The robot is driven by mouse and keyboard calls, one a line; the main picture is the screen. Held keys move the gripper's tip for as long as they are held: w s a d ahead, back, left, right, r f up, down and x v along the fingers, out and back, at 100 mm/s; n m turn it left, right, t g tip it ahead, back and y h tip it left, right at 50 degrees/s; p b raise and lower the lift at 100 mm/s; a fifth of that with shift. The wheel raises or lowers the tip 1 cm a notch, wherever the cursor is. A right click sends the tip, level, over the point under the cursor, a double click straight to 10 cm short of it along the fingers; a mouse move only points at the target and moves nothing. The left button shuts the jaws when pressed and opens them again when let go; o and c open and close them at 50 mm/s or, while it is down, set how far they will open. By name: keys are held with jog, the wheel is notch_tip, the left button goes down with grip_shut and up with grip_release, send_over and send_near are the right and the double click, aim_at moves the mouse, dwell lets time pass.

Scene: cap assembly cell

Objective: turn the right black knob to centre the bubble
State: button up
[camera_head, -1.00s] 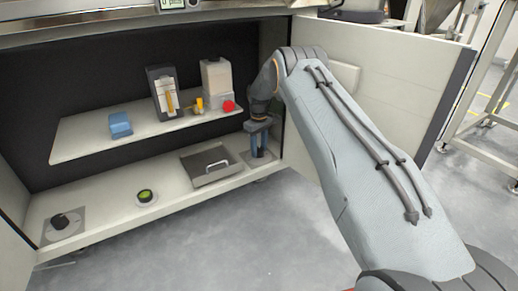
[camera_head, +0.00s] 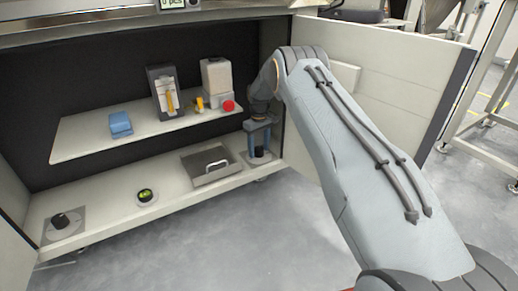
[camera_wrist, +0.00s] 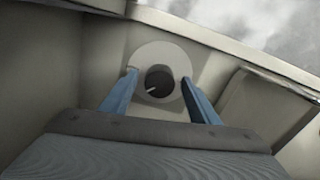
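The right black knob (camera_head: 259,152) stands on a square plate at the right end of the lower shelf. In the wrist view the knob (camera_wrist: 159,82) has a white pointer line toward the lower left and sits on a pale round disc. My gripper (camera_head: 259,147) points down over it; its blue fingers (camera_wrist: 159,79) stand on either side of the knob, with visible gaps, so it is open. The round bubble level (camera_head: 146,196) is on the lower shelf, dark with small yellow-green patches; the bubble's exact place is too small to tell.
A left black knob (camera_head: 60,221) stands at the far left of the lower shelf. A grey cover with a handle (camera_head: 211,166) lies left of my gripper. The upper shelf (camera_head: 90,145) holds a blue block and several boxes. The cabinet wall is close at the right.

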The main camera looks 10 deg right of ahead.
aim_at(259, 149)
notch_tip(259, 149, up, 8)
jog(key=p, duration=0.3)
jog(key=shift+p, duration=0.35)
jog(key=shift+f, duration=0.1)
